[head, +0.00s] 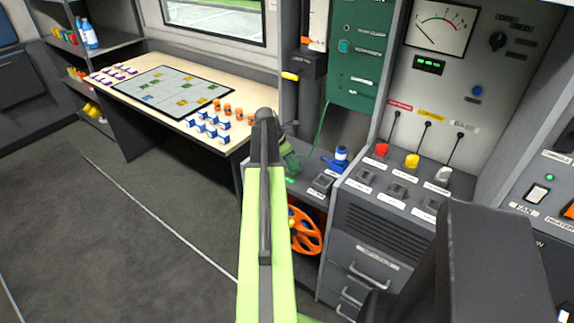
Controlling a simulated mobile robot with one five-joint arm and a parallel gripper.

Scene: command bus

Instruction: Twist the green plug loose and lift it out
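The green plug (291,162) sits at the left end of the grey ledge, partly hidden behind my arm. A thin green cable (322,125) runs down from the green panel towards it. My gripper (289,133) is at the far end of my lime-green arm, close to the top of the plug in the picture. The gripper is small, dark and mostly hidden by the arm. I cannot tell whether it touches the plug or whether its fingers are open.
An orange handwheel (304,231) is below the ledge. A table (190,112) with small blocks stands left; the floor there is clear.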

